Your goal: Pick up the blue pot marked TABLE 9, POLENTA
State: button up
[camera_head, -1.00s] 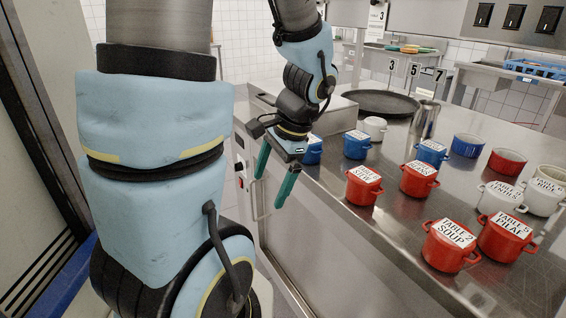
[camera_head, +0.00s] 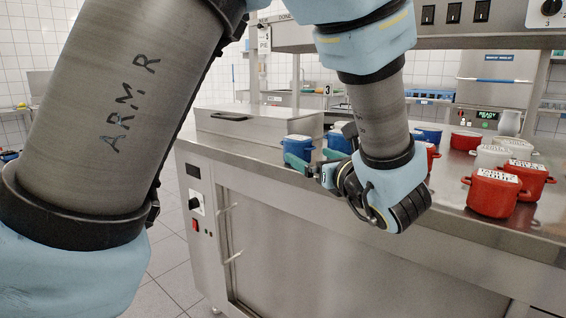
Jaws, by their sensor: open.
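Three blue pots with white lids or labels stand on the steel counter. One blue pot (camera_head: 298,146) is at the left near the front edge, a second blue pot (camera_head: 339,143) is right of it, and a third blue pot (camera_head: 428,134) is farther right behind my arm. Their label writing is too small to read, so I cannot tell which is TABLE 9, POLENTA. My gripper (camera_head: 309,161) is open and empty, with its teal fingers pointing left, in front of the two left blue pots. A finger overlaps the lower part of the leftmost pot; I cannot tell if they touch.
Red pots (camera_head: 495,193) and white pots (camera_head: 490,157) stand at the right of the counter (camera_head: 465,222). A long grey metal box (camera_head: 257,124) lies left of the blue pots. A shelf runs above the counter. Free floor lies at left.

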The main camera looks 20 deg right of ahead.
aim_at(297, 143)
jog(key=w, duration=0.3)
jog(key=w+d, duration=0.1)
jog(key=w, duration=0.6)
jog(key=shift+w+d+r+p, duration=0.15)
jog(key=shift+w+p, duration=0.1)
jog(key=shift+p, duration=0.1)
jog(key=shift+c, duration=0.4)
jog(key=c, duration=1.3)
